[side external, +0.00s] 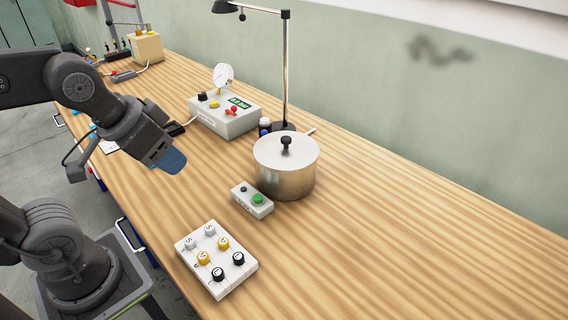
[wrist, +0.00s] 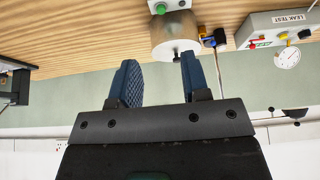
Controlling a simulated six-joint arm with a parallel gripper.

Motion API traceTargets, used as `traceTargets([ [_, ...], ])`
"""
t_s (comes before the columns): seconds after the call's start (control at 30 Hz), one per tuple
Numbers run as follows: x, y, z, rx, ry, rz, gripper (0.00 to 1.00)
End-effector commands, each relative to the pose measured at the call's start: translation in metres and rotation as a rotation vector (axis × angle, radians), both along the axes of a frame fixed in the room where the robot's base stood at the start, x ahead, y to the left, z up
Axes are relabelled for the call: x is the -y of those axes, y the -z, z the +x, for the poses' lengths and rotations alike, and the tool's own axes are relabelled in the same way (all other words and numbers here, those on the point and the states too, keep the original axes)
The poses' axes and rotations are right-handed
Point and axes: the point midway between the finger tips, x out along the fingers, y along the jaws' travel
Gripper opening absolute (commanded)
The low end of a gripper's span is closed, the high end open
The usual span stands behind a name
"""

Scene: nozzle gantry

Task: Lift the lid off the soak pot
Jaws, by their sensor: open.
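The soak pot (side external: 287,182) is a silver metal cylinder standing on the wooden bench. Its lid (side external: 270,150) is on top, flat and pale, with a black knob (side external: 286,141) at the centre. My gripper (side external: 172,161) is in the air to the left of the pot, apart from it, with blue fingers. In the wrist view my gripper (wrist: 157,70) is open and empty. There the pot (wrist: 172,27) appears upside down beyond the fingers, its knob (wrist: 177,54) near the right finger in the picture.
A small box with a green button (side external: 251,201) sits right in front of the pot. A block with several lettered caps (side external: 217,265) is nearer. A lamp stand (side external: 286,70) rises just behind the pot, beside the leak tester (side external: 222,118). The bench right of the pot is clear.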

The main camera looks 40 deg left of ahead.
Motion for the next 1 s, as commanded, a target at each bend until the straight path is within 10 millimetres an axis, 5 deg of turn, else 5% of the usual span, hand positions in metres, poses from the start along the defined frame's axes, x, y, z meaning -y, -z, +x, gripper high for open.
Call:
traceTargets([
  [0.47,0.0,0.0,0.0,0.0,0.0,0.0,0.43],
  [0.63,0.0,0.0,0.0,0.0,0.0,0.0,0.57],
  [1.0,-0.001,-0.011,0.014,-0.026,-0.056,-0.019,0.57],
])
